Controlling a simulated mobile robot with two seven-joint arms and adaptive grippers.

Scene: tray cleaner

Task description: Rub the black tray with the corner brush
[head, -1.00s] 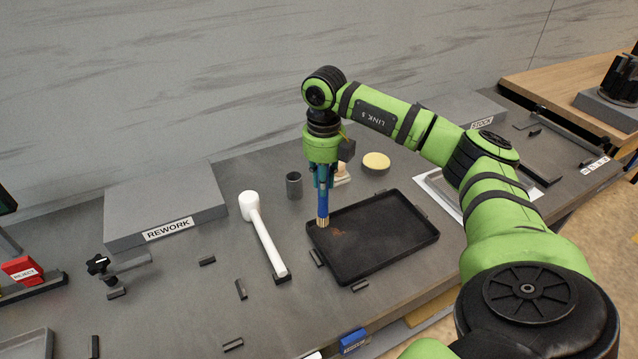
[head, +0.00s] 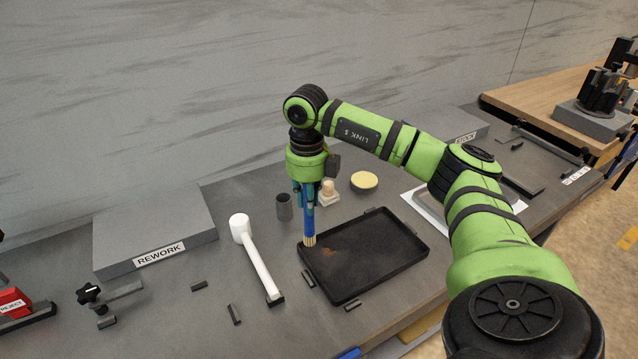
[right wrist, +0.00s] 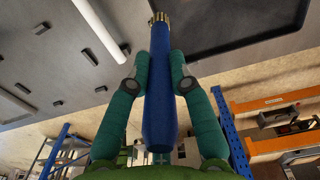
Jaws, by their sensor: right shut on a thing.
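The black tray (head: 365,259) lies flat on the grey bench, with a brownish stain (head: 328,252) near its left end. My right gripper (head: 306,192) is shut on the blue handle of the corner brush (head: 309,222) and holds it upright, bristles down. The bristles are at the tray's left corner; I cannot tell whether they touch it. In the right wrist view the blue brush (right wrist: 160,90) sits between the two teal fingers (right wrist: 159,72), with the tray (right wrist: 235,25) beyond it. My left gripper is not in view.
A white mallet (head: 255,255) lies left of the tray. A dark cup (head: 284,207), a wooden-knobbed item (head: 328,193) and a yellow round pad (head: 364,181) stand behind it. A grey REWORK block (head: 155,232) is at the left. Several small dark blocks lie around the tray.

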